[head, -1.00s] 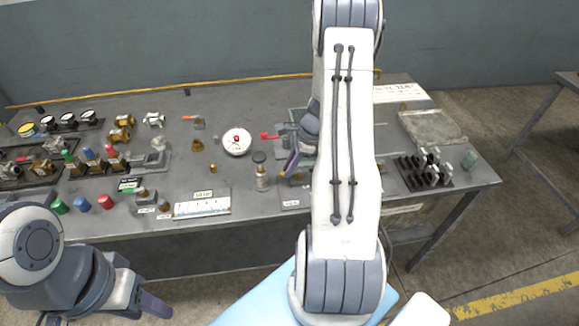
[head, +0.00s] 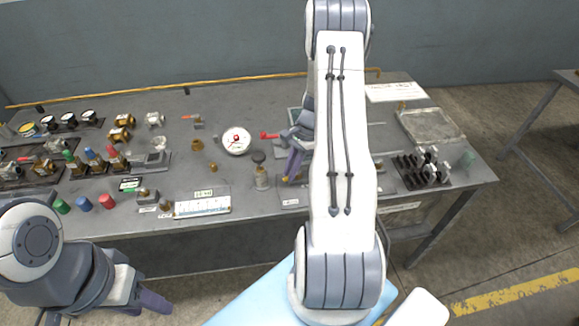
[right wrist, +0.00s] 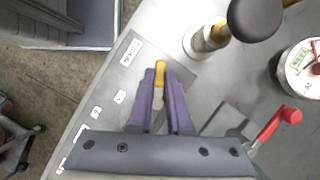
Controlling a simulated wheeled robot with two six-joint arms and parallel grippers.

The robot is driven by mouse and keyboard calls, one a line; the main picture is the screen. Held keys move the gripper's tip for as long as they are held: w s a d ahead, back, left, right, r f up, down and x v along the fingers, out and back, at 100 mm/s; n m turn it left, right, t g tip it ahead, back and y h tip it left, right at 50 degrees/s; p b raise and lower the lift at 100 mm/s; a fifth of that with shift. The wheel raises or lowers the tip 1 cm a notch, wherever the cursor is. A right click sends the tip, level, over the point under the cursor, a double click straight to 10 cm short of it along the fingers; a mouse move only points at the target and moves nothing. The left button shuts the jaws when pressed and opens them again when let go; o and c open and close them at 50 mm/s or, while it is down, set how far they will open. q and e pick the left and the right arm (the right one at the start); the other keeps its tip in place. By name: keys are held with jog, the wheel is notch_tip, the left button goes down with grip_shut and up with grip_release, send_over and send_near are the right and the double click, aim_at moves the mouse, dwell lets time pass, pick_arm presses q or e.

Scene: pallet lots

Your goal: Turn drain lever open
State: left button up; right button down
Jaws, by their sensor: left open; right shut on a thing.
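My right gripper (right wrist: 159,88) is shut on a small yellow lever (right wrist: 160,72), held between the tips of its purple fingers in the right wrist view. The lever's mount is mostly hidden by the fingers. In the head view the right gripper (head: 290,168) is low over the table's front part, partly hidden by my right arm. A red lever (head: 269,136) lies just behind it; it also shows in the right wrist view (right wrist: 272,124), to the right of the gripper. My left gripper (head: 147,298) is open and empty, in front of the table.
A metal cylinder (head: 262,178) with a dark round top stands left of the right gripper. A white dial (head: 236,141) is behind it. Several valves and coloured caps fill the table's (head: 230,100) left side. A rack of dark fittings (head: 421,172) stands to the right.

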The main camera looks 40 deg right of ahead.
aim_at(300, 172)
jog(key=n+g, duration=0.1)
jog(key=n, duration=0.1)
jog(key=s+n+g, duration=0.1)
jog(key=n, duration=0.2)
jog(key=shift+s+d+n+h, duration=0.15)
jog(key=shift+n+h, duration=0.15)
jog(key=n, duration=0.2)
jog(key=n+g, duration=0.1)
jog(key=shift+s+d+h+p, duration=0.25)
jog(key=shift+s+h+p, duration=0.05)
jog(key=shift+s+h, duration=0.1)
jog(key=shift+s+d+n+g+h, duration=0.1)
jog(key=shift+d+n+g+h, duration=0.15)
jog(key=shift+n, duration=0.6)
jog(key=shift+s+d+n+g+h, duration=0.15)
jog(key=shift+n+g, duration=0.1)
jog(key=shift+n, duration=0.6)
jog(key=c, duration=0.8)
grip_release()
jog(key=shift+c, duration=0.2)
